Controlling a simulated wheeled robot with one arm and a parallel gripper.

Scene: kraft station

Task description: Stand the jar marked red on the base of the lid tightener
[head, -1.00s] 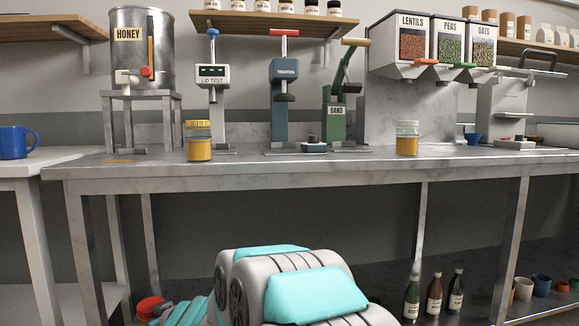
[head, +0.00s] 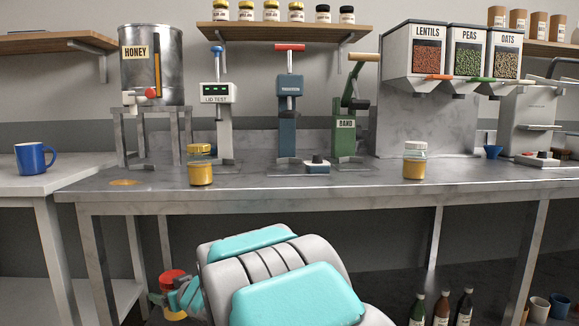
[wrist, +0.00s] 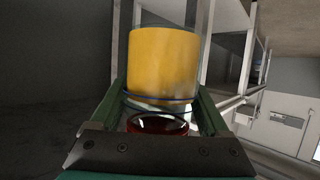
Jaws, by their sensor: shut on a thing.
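The red-lidded jar (head: 173,277) is low at the left in the head view, below the bench top. In the wrist view the jar (wrist: 163,62) has a yellow filling, with the red lid toward the camera. My gripper (head: 168,298) is shut on it; in the wrist view my gripper (wrist: 162,105) has a finger along each side. The lid tightener (head: 289,100), blue with a red handle, stands at the back of the bench. Its base is low on the bench and no jar shows on it.
The lid tester (head: 216,100) and green band press (head: 347,125) flank the tightener. The bench front is largely clear.

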